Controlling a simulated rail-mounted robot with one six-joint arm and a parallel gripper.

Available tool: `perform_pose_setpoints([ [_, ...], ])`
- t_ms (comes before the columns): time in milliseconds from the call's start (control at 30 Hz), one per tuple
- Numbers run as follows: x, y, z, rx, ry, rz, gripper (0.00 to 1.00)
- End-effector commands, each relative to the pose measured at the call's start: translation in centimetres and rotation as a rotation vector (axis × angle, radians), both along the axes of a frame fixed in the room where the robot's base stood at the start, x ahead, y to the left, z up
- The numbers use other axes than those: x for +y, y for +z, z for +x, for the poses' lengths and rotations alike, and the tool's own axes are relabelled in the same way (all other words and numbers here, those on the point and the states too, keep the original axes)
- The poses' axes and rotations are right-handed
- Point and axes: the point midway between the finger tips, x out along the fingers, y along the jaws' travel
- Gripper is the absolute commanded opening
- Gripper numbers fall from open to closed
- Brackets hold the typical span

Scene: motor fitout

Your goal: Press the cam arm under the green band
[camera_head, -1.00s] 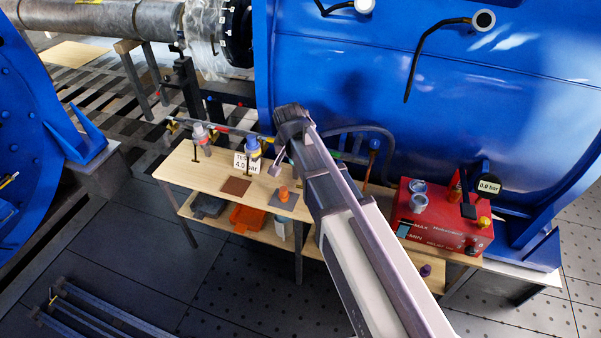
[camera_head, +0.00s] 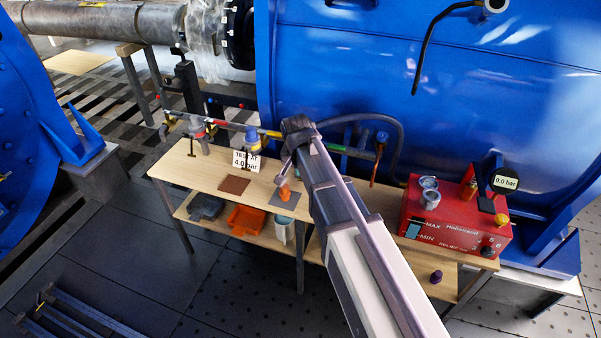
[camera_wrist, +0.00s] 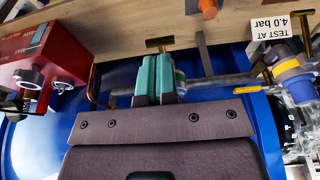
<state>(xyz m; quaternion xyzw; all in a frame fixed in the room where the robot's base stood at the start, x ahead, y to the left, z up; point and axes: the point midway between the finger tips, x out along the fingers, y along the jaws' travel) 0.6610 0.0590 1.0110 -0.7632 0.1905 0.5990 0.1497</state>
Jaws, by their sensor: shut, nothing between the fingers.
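My gripper's teal fingers (camera_wrist: 157,75) are together and empty in the wrist view. A green band (camera_wrist: 180,75) on the pipe line shows just right of the fingers, partly hidden by them. A brass T-shaped piece (camera_wrist: 160,43) lies just beyond the fingertips; whether they touch it, I cannot tell. In the head view a green section (camera_head: 335,147) of the line shows right of my wrist, while my arm hides the fingers. No cam arm shows clearly under the green band.
A coupling with a yellow band (camera_wrist: 290,70) stands right of the fingers, near the "TEST AT 4.0 bar" sign (camera_head: 246,161). A red pump box (camera_head: 455,220) stands right of my arm. The gauge (camera_head: 506,182) reads 0.0 bar. The blue vessel (camera_head: 430,110) rises behind.

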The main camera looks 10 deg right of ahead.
Motion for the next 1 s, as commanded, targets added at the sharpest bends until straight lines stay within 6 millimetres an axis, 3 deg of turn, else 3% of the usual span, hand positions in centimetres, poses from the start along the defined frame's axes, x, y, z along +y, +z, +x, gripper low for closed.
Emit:
perform_pose_setpoints([
  [33, -0.1, -2.0, 0.3, 0.0, -0.001, 0.0, 0.0],
  [133, -0.3, -3.0, 0.6, 0.0, -0.001, 0.0, 0.0],
  [667, -0.4, -3.2, 0.6, -0.007, 0.0, -0.004, 0.0],
  [1000, -1.1, -4.8, 0.3, -0.12, -0.012, -0.066, 0.0],
])
